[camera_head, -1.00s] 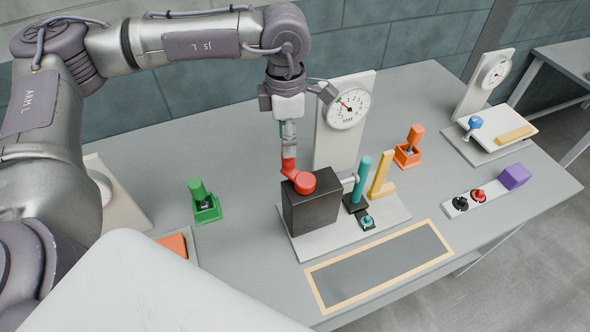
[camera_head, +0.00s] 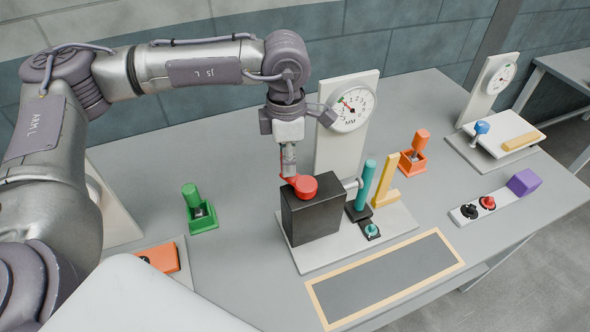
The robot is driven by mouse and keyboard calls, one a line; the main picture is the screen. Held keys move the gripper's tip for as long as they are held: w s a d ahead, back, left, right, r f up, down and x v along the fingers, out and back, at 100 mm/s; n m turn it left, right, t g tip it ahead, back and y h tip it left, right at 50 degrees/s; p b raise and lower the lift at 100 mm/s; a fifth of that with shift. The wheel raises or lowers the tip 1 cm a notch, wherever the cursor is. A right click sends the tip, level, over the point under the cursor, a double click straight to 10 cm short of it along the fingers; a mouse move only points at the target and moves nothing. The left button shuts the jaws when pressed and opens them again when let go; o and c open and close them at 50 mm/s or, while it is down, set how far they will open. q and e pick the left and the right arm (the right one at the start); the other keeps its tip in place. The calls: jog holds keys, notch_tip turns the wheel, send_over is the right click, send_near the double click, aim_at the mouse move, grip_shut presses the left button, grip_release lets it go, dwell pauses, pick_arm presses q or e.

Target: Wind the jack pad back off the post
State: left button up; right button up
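The jack is a black block (camera_head: 312,215) on a pale base plate, with a red crank (camera_head: 305,186) on top. A pale metal shaft with the jack pad (camera_head: 353,184) sticks out of its right side towards a teal upright post (camera_head: 367,182). The pad looks close to or against the post; I cannot tell if they touch. My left gripper (camera_head: 288,168) points down at the left end of the crank, its fingertips covering most of the upright handle. Whether the fingers are closed on it is not clear. My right gripper is not in view.
A dial marked MM (camera_head: 349,108) stands behind the jack. A green lever (camera_head: 199,208) stands left, an orange lever (camera_head: 414,152) right. A yellow-bordered dark panel (camera_head: 385,280) lies in front.

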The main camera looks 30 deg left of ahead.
pick_arm(q)
jog(key=shift+w+d, duration=0.1)
jog(key=shift+w, duration=0.05)
grip_shut()
jog(key=shift+w+d+b, duration=0.15)
jog(key=shift+w+d, duration=0.2)
jog(key=shift+w, duration=0.2)
jog(key=shift+w+d+b, duration=0.15)
jog(key=shift+w+d, duration=0.2)
jog(key=shift+w, duration=0.2)
jog(key=shift+d, duration=0.1)
jog(key=shift+w+d+f+b, duration=0.15)
jog(key=shift+w+d, duration=0.1)
jog(key=shift+d, duration=0.4)
jog(key=shift+w+d+r+b, duration=0.15)
jog(key=shift+w+d, duration=0.1)
jog(key=shift+d, duration=0.35)
jog(key=shift+f, duration=0.1)
jog(key=shift+s, duration=0.1)
